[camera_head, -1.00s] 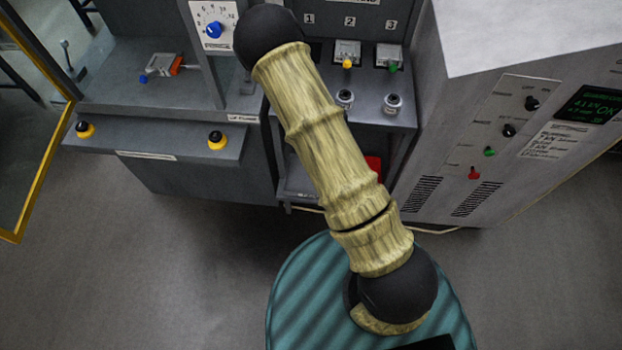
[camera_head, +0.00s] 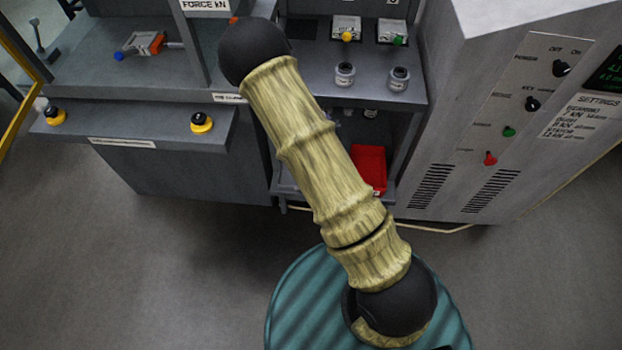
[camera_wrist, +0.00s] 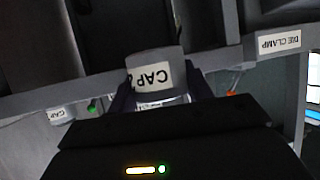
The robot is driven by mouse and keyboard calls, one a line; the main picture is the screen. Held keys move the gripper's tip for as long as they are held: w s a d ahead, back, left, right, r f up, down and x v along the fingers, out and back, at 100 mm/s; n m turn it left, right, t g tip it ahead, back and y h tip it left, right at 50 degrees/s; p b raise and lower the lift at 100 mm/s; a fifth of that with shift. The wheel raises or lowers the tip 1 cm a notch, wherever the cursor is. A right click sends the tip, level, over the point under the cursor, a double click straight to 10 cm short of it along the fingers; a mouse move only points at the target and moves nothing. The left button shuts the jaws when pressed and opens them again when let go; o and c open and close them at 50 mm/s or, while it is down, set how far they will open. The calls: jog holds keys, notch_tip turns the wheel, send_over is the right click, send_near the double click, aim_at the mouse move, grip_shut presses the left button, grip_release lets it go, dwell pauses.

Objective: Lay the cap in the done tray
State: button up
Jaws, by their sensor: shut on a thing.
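A grey cap (camera_wrist: 143,61) with a white "CAP" label sits between the fingers of my gripper (camera_wrist: 160,84) in the wrist view. The gripper is shut on it, and the label reads upside down. In the head view my arm covers the gripper and the held cap. I cannot make out a tray marked as the done tray in either view.
Two small grey labelled cylinders (camera_head: 345,75) (camera_head: 398,79) stand on the bench. A red bin (camera_head: 369,168) is on the shelf below. A grey control cabinet (camera_head: 475,130) stands at right, a press bench (camera_head: 150,125) at left.

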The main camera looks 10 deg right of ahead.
notch_tip(320, 180, down, 22)
jog(key=m+h+b, duration=0.2)
jog(key=b, duration=2)
jog(key=shift+w+d+f+g, duration=0.15)
jog(key=shift+d+g, duration=0.1)
jog(key=shift+g, duration=0.05)
jog(key=f+b, duration=0.1)
jog(key=w+f+m+h+b, duration=0.1)
jog(key=f+b, duration=0.1)
jog(key=w+d+f+m+h+b, duration=0.1)
jog(key=shift+w+f+g+b, duration=0.15)
jog(key=shift+g+b, duration=0.15)
jog(key=w+m+h, duration=0.1)
jog(key=w+f+g, duration=0.1)
jog(key=w, duration=0.1)
jog(key=w+a+m+h, duration=0.1)
jog(key=shift+w+f+m+g+h, duration=0.3)
jog(key=shift+w+f, duration=0.05)
jog(key=shift+f, duration=0.05)
jog(key=shift+w+a+f, duration=0.15)
jog(key=shift+w+f, duration=0.05)
jog(key=shift+w, duration=0.05)
jog(key=shift+f+b, duration=1.4)
jog(key=shift+f, duration=1.7)
jog(key=shift+f, duration=0.1)
jog(key=shift+f+b, duration=0.75)
jog(key=shift+f, duration=1)
jog(key=shift+f, duration=0.15)
